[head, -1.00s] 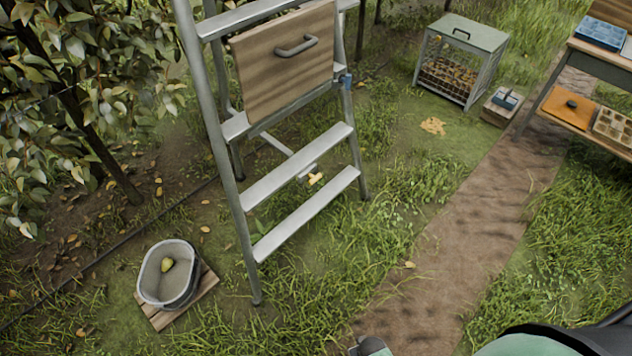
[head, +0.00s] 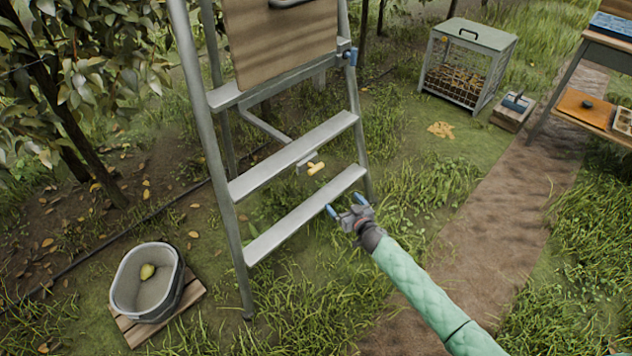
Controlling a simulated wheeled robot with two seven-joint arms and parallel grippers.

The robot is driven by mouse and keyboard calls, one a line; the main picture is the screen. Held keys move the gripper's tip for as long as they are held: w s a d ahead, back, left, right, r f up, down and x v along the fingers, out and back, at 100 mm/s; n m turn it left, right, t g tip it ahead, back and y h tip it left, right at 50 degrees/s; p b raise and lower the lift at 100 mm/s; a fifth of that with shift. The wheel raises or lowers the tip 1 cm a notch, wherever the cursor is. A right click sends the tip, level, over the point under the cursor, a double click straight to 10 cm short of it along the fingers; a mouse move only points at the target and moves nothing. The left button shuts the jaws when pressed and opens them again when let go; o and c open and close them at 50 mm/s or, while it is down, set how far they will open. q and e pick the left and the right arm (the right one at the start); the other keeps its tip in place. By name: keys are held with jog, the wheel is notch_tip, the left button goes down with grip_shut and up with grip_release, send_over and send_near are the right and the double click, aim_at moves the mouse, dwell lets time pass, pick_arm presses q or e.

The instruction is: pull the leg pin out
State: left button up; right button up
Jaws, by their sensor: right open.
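The leg pin is a small yellow handle (head: 316,168) on a grey bracket, between the two lowest steps of the metal ladder (head: 219,190). My right gripper (head: 343,206) is open and empty, with blue-tipped fingers. It is in front of the lowest step's right end, below and to the right of the yellow pin, apart from it in the picture. Whether its fingers touch the step cannot be told. My left gripper does not show.
A grey bucket (head: 121,291) with a pear (head: 148,271) stands on a wooden board at the lower left. A wooden panel (head: 283,42) hangs on the ladder. A wire-sided cage (head: 431,68) and a table (head: 571,62) stand at the right. A dirt path runs between.

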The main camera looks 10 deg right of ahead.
aim_at(318, 170)
jog(key=w+a+r+n+y+b, duration=0.1)
jog(key=w+r+y+b, duration=0.1)
jog(key=w, duration=0.1)
jog(key=w+a+r+n+y+b, duration=0.1)
jog(key=w+a+r+y+b, duration=0.1)
jog(key=w+a+r+n+g+y+b, duration=0.1)
jog(key=w+a+r+n+y+b, duration=0.1)
jog(key=w+b, duration=0.1)
jog(key=shift+w+a+r, duration=0.15)
jog(key=shift+w+a, duration=0.1)
jog(key=shift+w, duration=0.05)
jog(key=b+x, duration=0.1)
jog(key=x, duration=0.3)
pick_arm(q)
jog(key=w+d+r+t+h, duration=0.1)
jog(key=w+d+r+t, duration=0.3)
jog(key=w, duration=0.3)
pick_arm(e)
jog(key=shift+w+a, duration=0.25)
jog(key=shift+w, duration=0.05)
